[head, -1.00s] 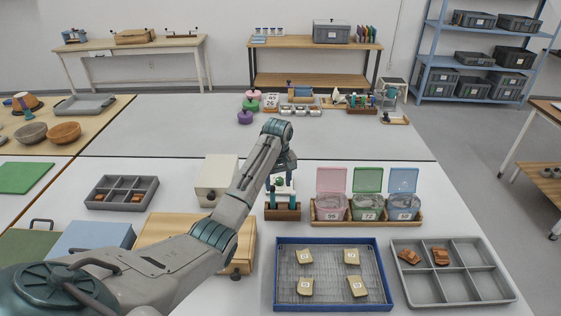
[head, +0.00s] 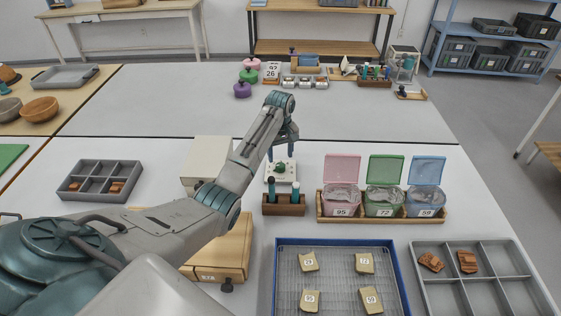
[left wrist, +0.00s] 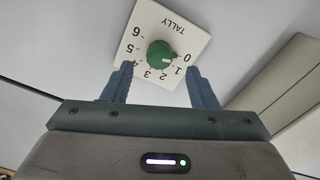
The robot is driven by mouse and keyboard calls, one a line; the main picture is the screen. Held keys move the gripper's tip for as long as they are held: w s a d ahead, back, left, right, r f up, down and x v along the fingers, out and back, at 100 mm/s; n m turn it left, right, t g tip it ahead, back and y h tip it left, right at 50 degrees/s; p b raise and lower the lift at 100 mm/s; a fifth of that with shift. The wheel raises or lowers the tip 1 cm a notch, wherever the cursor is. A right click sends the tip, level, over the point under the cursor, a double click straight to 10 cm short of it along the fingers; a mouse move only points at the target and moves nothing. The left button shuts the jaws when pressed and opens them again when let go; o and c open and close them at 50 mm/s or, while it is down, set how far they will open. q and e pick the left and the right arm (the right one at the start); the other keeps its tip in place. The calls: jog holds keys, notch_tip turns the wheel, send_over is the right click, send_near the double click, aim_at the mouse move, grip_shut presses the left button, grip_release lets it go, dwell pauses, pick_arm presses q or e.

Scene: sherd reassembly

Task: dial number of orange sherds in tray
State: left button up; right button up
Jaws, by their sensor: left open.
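The white TALLY dial plate (left wrist: 150,32) has a green knob (left wrist: 160,53) and numbers 0 to 6. A pale mark on the knob seems to face the 0 and 1 side. The dial also shows in the head view (head: 280,171). My left gripper (left wrist: 160,78) is open, its fingers apart near the knob and over the plate's near edge, holding nothing. It also shows in the head view (head: 281,147). Two orange sherds (head: 431,262) (head: 467,262) lie in separate compartments of the grey tray (head: 480,290). Orange pieces (head: 116,187) also lie in a dark grey tray (head: 101,168).
A blue tray (head: 277,275) holds several labelled tan sherds (head: 364,263). A wooden holder (head: 284,206) stands in front of the dial. Pink (head: 341,193), green and blue lidded bins stand to its right. A pale box (head: 205,160) stands left of my forearm.

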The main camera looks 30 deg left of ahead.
aim_at(280, 165)
pick_arm(q)
notch_tip(280, 165, down, 4)
jog(key=shift+f, duration=0.5)
pick_arm(e)
jog(key=shift+w+a+r, duration=0.2)
jog(key=shift+w+a, duration=0.25)
jog(key=shift+a, duration=0.3)
pick_arm(q)
jog(key=c, duration=1)
pick_arm(e)
jog(key=shift+d+r, duration=0.1)
jog(key=shift+d, duration=0.35)
